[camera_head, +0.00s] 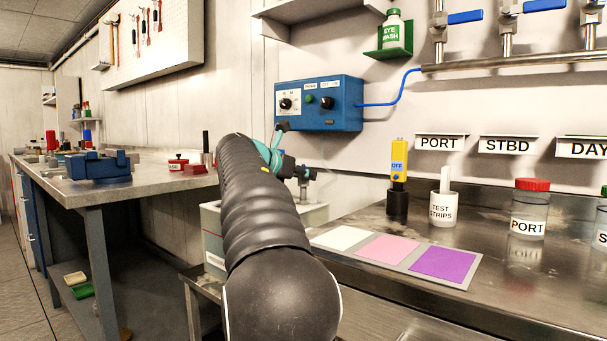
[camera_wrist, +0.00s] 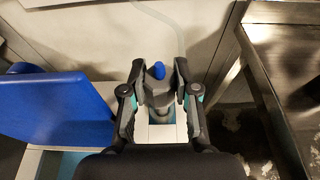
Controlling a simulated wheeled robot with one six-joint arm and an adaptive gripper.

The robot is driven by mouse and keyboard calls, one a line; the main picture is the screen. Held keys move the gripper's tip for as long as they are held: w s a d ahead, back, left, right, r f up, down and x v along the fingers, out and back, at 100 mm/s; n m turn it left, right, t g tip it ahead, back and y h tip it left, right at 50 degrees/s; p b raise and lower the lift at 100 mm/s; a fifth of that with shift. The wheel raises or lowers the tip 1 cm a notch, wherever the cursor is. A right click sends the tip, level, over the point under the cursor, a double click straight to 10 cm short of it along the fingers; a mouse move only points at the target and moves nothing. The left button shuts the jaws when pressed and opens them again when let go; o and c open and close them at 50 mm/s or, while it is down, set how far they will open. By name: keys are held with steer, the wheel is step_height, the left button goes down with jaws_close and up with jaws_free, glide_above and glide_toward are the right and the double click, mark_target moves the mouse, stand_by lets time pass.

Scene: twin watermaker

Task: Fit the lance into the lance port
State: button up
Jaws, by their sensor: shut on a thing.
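In the wrist view, my gripper (camera_wrist: 160,85) is shut on a grey part with a rounded blue tip (camera_wrist: 158,70), which looks like the lance. A pale, clear hose appears to run up from it. The fingers cover its sides, and its lower end is hidden. A white and blue surface shows below it between the fingers. In the head view, my gripper (camera_head: 302,173) is mostly behind my arm, above a light grey box (camera_head: 315,214). I cannot make out the lance port in either view.
A blue control box (camera_head: 342,103) hangs on the wall close above my gripper. A steel bench (camera_head: 500,270) at right holds a yellow meter (camera_head: 398,160), a test strips pot (camera_head: 443,208), a red-lidded jar (camera_head: 530,212) and a colour card (camera_head: 345,238). A workbench (camera_head: 150,187) stands at left.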

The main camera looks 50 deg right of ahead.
mark_target(299, 184)
steer(key=shift+f+b, duration=0.85)
steer(key=shift+f, duration=0.75)
steer(key=o, duration=1.1)
steer(key=shift+c, duration=0.2)
steer(key=shift+w+a+r, duration=0.1)
steer(key=shift+w+a, duration=0.05)
steer(key=shift+a, duration=0.15)
steer(key=v, duration=1)
steer(key=shift+r, duration=0.1)
steer(key=shift+s+a+r, duration=0.2)
steer(key=shift+s+a, duration=0.15)
steer(key=shift+a, duration=0.3)
